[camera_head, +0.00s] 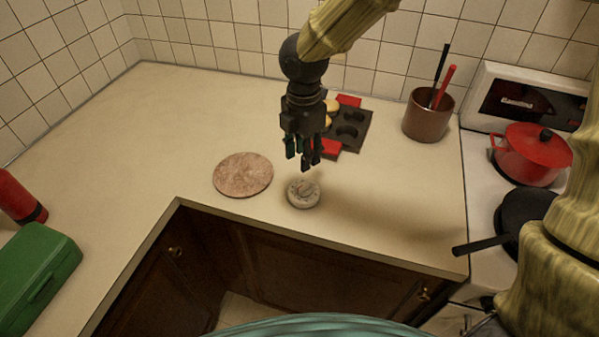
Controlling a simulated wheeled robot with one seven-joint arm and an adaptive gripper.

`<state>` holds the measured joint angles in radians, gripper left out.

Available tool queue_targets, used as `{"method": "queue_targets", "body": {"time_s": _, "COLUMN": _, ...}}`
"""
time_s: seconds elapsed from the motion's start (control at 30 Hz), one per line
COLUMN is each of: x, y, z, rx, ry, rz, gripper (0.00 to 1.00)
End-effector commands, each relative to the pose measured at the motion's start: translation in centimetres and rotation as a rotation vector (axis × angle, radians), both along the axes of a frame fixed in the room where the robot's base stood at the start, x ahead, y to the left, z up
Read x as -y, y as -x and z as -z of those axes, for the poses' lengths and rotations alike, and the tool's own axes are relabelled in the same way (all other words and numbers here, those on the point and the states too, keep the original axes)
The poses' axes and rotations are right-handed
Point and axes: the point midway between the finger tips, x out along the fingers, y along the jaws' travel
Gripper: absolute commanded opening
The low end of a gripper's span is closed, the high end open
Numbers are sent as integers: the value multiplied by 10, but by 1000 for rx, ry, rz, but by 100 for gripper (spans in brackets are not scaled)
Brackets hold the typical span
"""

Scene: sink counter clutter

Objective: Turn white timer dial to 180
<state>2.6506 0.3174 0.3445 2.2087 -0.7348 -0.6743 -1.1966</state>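The white timer (303,194) is a small round thing lying on the counter near its front edge. Its dial is too small to read, so I cannot tell its setting. My gripper (303,160) hangs fingers down above the timer, with a visible space between the fingertips and it. The fingers look dark and apart, with nothing between them. The gripper's body hides part of the muffin tray (350,128) behind it.
A round brown board (243,175) lies just left of the timer. A brown pot with utensils (428,116) and a red pot (532,152) stand to the right. A green box (38,275) and a red bottle (18,197) are at the far left.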

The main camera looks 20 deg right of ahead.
Motion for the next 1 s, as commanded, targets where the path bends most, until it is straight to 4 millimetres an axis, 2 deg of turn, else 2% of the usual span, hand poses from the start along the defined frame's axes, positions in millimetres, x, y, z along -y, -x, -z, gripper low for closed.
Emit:
{"method": "queue_targets", "body": {"time_s": 0.6, "x": 1, "y": 2, "z": 80, "rx": -4, "ry": 2, "rz": 1, "gripper": 36}}
{"method": "queue_targets", "body": {"time_s": 0.8, "x": 1, "y": 1, "z": 97, "rx": -1, "ry": 2, "rz": 3, "gripper": 36}}
{"method": "queue_targets", "body": {"time_s": 1.0, "x": 1, "y": 1, "z": 103, "rx": 0, "ry": 0, "rz": 2, "gripper": 36}}
